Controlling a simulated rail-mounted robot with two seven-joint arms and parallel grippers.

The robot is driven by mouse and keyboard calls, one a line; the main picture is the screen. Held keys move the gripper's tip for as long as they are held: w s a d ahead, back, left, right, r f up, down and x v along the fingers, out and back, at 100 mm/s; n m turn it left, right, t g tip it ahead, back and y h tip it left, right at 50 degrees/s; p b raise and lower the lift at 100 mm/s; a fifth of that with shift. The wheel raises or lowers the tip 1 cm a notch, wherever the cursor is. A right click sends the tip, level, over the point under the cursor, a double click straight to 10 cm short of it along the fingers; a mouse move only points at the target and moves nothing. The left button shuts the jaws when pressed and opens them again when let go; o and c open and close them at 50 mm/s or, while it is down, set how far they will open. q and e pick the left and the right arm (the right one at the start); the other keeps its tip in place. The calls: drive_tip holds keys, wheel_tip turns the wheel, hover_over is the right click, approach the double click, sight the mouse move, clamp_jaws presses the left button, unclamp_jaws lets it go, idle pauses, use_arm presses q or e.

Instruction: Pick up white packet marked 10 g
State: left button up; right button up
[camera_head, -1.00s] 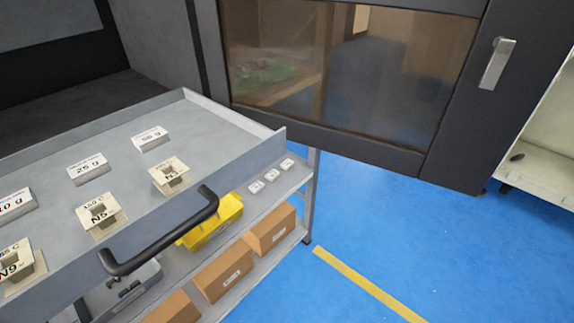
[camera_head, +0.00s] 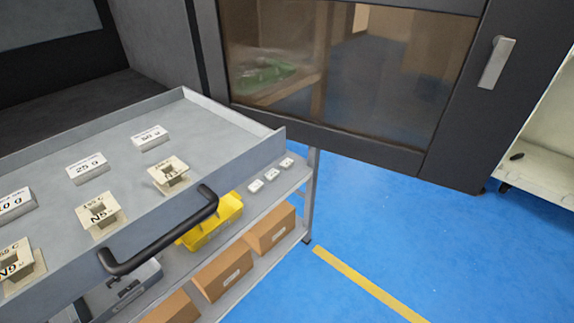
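A white packet (camera_head: 14,205) lies at the left edge of the cart's top tray and is cut off by the picture edge; its label reads "0 g" in the visible part, so the first digit is hidden. A packet marked 25 g (camera_head: 87,168) lies to its right and further back. A packet marked 50 g (camera_head: 150,138) lies further right. All lie flat on the grey top tray (camera_head: 205,122). Neither of my grippers shows in the view.
Several cream bobbins, one of them marked N5 (camera_head: 102,215), stand along the tray's front. A black handle (camera_head: 165,240) sticks out in front. Lower shelves hold a yellow bin (camera_head: 212,222) and cardboard boxes (camera_head: 270,228). A dark glazed door (camera_head: 350,85) stands behind.

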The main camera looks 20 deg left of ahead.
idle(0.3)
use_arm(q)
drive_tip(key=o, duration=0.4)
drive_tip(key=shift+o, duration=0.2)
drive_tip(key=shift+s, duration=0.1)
